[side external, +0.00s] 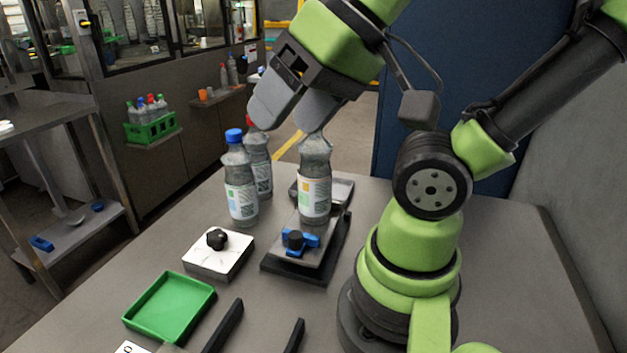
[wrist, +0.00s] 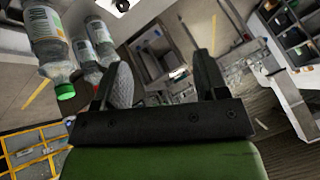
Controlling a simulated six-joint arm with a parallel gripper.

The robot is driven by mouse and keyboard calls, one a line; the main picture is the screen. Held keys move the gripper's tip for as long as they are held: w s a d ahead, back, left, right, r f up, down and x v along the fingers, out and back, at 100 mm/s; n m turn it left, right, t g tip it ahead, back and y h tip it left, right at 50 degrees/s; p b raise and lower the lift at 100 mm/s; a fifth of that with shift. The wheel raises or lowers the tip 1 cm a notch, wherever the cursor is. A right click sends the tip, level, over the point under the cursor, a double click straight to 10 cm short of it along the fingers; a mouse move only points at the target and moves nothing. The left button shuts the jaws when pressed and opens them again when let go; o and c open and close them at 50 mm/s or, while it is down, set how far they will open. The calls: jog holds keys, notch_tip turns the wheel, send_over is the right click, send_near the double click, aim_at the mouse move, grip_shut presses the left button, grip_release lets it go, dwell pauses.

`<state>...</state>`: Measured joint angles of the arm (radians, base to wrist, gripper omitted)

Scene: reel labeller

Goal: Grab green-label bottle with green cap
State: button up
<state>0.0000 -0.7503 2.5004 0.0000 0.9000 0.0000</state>
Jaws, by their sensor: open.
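In the wrist view a clear bottle with a green cap (wrist: 65,91) and a pale label lies at the upper left, outside the jaws. In the side view a bottle (side external: 315,182) with a white label bearing green and orange patches stands upright on a dark fixture; its cap is hidden by my gripper. I cannot be sure these are the same bottle. My gripper (side external: 294,112) is open at the bottle-top level, one finger overlapping that bottle's top in the picture. In the wrist view the space between my fingers (wrist: 160,68) holds no bottle.
A blue-capped bottle (side external: 240,188) stands left of the fixture (side external: 308,260), with another bottle (side external: 259,160) close behind. A white block with a black knob (side external: 217,238) and an empty green tray (side external: 170,308) are nearer the camera. The table's right side is bare.

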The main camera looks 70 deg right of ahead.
dwell(0.4)
jog(key=o, duration=0.6)
jog(key=n+g+h, duration=0.2)
jog(key=g, duration=0.5)
send_over(315, 171)
jog(key=d, duration=0.2)
jog(key=shift+w+d+f, duration=0.15)
jog(key=shift+w+f, duration=0.1)
jog(key=shift+f, duration=0.25)
jog(key=shift+s+d+f, duration=0.1)
jog(key=shift+d+f, duration=0.1)
jog(key=shift+f, duration=0.05)
notch_tip(315, 171, down, 4)
jog(key=shift+f, duration=0.1)
jog(key=shift+w+f, duration=0.15)
jog(key=shift+f, duration=1.2)
jog(key=shift+w+f, duration=0.1)
jog(key=shift+f, duration=1.2)
